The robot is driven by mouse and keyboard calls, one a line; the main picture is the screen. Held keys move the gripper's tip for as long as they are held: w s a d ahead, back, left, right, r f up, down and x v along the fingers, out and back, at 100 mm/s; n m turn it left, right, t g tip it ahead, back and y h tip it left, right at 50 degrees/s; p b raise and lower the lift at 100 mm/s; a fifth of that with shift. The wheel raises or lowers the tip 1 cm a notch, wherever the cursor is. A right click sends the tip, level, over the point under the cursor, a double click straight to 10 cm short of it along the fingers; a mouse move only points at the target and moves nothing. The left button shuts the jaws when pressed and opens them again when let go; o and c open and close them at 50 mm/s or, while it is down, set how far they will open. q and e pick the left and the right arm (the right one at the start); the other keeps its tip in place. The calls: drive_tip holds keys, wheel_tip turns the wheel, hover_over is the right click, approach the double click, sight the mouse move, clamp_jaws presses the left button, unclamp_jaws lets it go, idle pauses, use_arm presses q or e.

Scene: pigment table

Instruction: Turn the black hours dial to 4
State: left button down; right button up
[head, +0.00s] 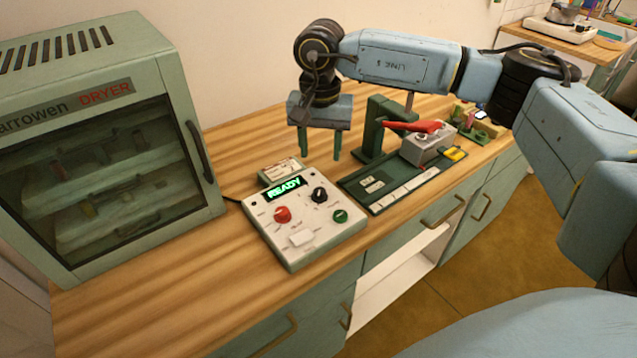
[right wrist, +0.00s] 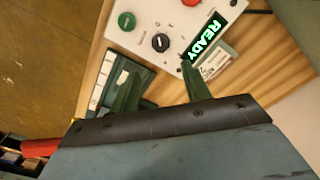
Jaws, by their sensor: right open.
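The black hours dial (head: 319,195) sits on the upper right of a white control panel (head: 330,235), with a pale pointer mark on it. It also shows in the right wrist view (right wrist: 160,42). The mark's exact number is too small to read. A red dial (head: 282,214) and a green dial (head: 340,216) are on the same panel. The green display (head: 284,188) reads READY. My right gripper (head: 320,157) is open and empty, pointing down above and behind the panel, apart from the black dial. My left gripper is not in view.
A green dryer (head: 197,150) with a glass door stands at the left. A green base (head: 408,190) with a red-handled press (head: 415,126) stands to the right of the panel. A small card (head: 280,169) lies behind the panel. The wooden tabletop in front of the dryer is clear.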

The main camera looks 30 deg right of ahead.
sight(319, 191)
wheel_tip(319, 191, down, 11)
drive_tip(key=shift+r, duration=0.2)
drive_tip(key=c, duration=1)
